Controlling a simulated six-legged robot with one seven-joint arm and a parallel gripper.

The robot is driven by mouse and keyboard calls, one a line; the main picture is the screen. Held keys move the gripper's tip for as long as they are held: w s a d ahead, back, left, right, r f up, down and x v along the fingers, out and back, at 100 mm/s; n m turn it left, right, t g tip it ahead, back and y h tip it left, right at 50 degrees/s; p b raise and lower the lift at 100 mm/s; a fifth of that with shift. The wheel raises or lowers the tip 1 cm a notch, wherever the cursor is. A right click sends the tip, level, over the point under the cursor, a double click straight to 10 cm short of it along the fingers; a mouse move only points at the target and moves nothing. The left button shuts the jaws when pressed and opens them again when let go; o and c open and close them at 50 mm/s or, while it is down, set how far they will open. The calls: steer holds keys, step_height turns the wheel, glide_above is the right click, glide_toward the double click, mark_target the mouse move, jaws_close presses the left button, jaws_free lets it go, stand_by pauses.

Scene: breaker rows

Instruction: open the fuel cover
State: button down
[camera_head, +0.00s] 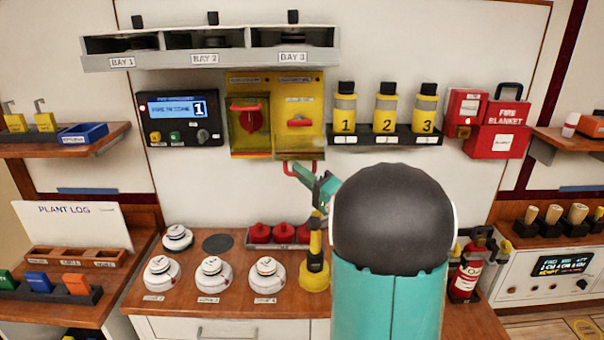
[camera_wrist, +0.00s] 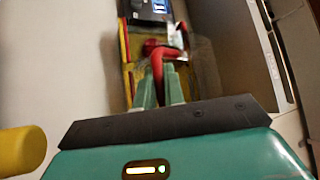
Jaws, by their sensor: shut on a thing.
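A yellow panel (camera_head: 274,84) on the wall has two side-by-side sections; their labels are too small to read. The left section shows a red knob (camera_head: 252,122) and a red bar handle above it. The right section shows a red lever (camera_head: 299,122). My gripper (camera_head: 305,174) is just below the right section, shut on a red handle (camera_head: 290,168). In the wrist view, my teal fingers (camera_wrist: 159,92) hold the red handle (camera_wrist: 157,62), with a clear sheet beside it. How far the cover stands open is hard to tell.
A display box (camera_head: 180,118) is left of the panel, and several yellow canisters (camera_head: 385,110) stand on a shelf at right. Bay boxes (camera_head: 210,48) hang above. The bench below holds white round devices (camera_head: 213,272) and a yellow-black tool (camera_head: 315,265) near my arm.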

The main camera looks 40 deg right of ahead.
steer(key=c, duration=1.8)
jaws_free()
steer(key=shift+d, duration=0.1)
steer(key=shift+o, duration=0.2)
steer(key=v, duration=1.3)
steer(key=shift+s, duration=0.4)
